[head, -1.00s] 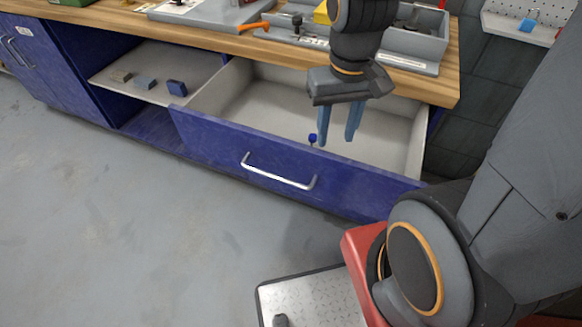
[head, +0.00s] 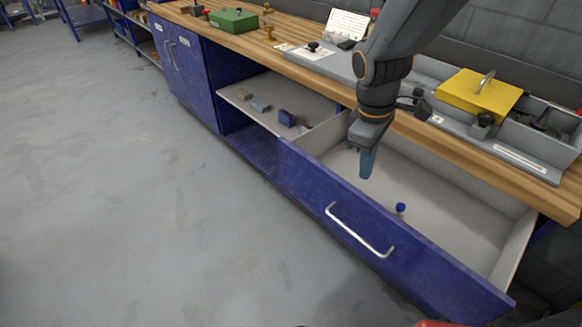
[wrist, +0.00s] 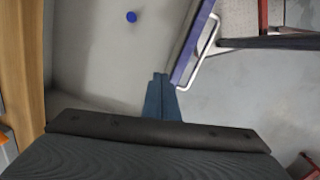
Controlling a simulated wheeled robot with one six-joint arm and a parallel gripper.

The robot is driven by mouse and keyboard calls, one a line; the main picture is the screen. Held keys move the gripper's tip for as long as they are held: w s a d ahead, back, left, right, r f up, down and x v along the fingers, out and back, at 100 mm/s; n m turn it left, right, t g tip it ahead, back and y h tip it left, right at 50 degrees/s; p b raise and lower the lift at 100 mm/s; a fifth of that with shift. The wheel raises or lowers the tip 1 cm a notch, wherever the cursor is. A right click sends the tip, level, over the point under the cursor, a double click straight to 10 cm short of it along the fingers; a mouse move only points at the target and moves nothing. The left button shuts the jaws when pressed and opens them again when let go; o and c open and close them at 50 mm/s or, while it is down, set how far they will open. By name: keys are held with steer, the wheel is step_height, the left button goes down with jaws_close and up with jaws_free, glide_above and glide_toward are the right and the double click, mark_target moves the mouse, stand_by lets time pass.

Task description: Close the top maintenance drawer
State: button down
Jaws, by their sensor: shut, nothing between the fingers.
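The top maintenance drawer (head: 345,219) stands pulled out from under the workbench in the head view. It has a blue front, a pale inside and a silver bar handle (head: 358,232). A small blue-topped item (head: 400,208) is in the drawer, and it also shows in the wrist view (wrist: 131,17). My gripper (head: 366,165) points down over the left part of the drawer, with its blue fingers together and empty. In the wrist view the fingertips (wrist: 161,76) appear near one end of the drawer front (wrist: 190,52). I cannot tell whether they touch it.
The wooden benchtop (head: 420,131) carries a yellow-lidded box (head: 478,93), a green box (head: 233,19) and grey trays. Left of the drawer, an open shelf (head: 236,95) holds small blocks. The grey floor (head: 150,210) in front is clear.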

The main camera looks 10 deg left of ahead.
steer(key=a+n, duration=0.2)
steer(key=a, duration=0.1)
steer(key=w+a+n+p, duration=0.1)
steer(key=a+n, duration=0.2)
steer(key=a, duration=0.1)
steer(key=w+a+n, duration=0.1)
steer(key=a+n, duration=0.1)
steer(key=a, duration=0.1)
steer(key=shift+w+a+f+t+h, duration=0.2)
steer(key=shift+a+f+t+h, duration=0.1)
steer(key=shift+a+f+t, duration=0.1)
steer(key=n+p, duration=0.2)
steer(key=n, duration=0.7)
glide_toward(289, 169)
steer(key=s+a+r, duration=0.2)
steer(key=s, duration=0.5)
steer(key=shift+t, duration=0.4)
steer(key=shift+w+d+f+p, duration=0.65)
steer(key=shift+w+f, duration=0.2)
steer(key=shift+f, duration=0.65)
steer(key=shift+w+d+f+p, duration=0.65)
steer(key=shift+w+f, duration=0.2)
steer(key=shift+f, duration=0.65)
steer(key=shift+w+d+f+p, duration=0.55)
steer(key=shift+w+d+f, duration=0.25)
steer(key=shift+f, duration=0.7)
steer(key=shift+w, duration=0.1)
